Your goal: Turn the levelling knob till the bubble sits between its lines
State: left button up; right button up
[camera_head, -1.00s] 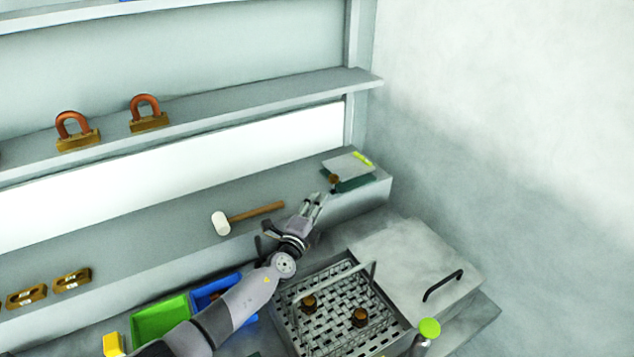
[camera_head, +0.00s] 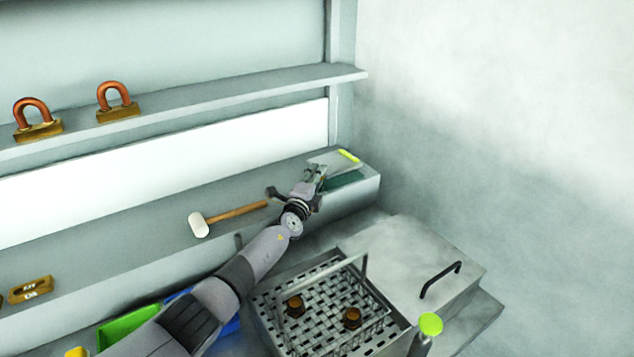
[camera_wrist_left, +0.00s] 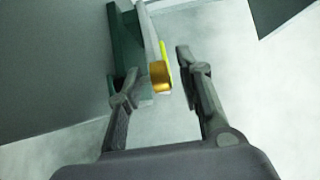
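The levelling device lies on the ledge at the back right in the head view, a pale plate (camera_head: 326,160) over a dark green base (camera_head: 346,180). A yellow-green vial (camera_head: 349,156) sits on the plate; its bubble and lines are too small to make out. My left gripper (camera_head: 316,172) is at the device's left end and hides the knob there. In the left wrist view, the brass knob (camera_wrist_left: 160,75) shows between the spread fingertips of the left gripper (camera_wrist_left: 155,75), nearer the left finger. Contact cannot be told. My right gripper is not in view.
A white-headed mallet (camera_head: 198,225) lies on the ledge left of my gripper. Below stand a perforated metal basket (camera_head: 262,310) with brown pieces, a lidded box (camera_head: 400,255) with a black handle, and green and blue bins (camera_head: 128,325). Padlock-shaped weights (camera_head: 118,104) stand on the upper shelf.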

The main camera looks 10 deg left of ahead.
pick_arm(q)
jog(key=shift+c, duration=0.3)
grip_shut()
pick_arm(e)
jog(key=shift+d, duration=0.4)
pick_arm(q)
jog(key=shift+d+r+n+y+p, duration=0.15)
jog(key=shift+r+n+y+p, duration=0.1)
jog(key=shift+n+y+p, duration=0.1)
jog(key=shift+f+n+y, duration=0.1)
jog(key=shift+n+y, duration=0.25)
jog(key=shift+y, duration=0.4)
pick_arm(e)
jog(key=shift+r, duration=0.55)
pick_arm(q)
jog(key=shift+o, duration=0.3)
grip_release()
jog(key=shift+f, duration=0.1)
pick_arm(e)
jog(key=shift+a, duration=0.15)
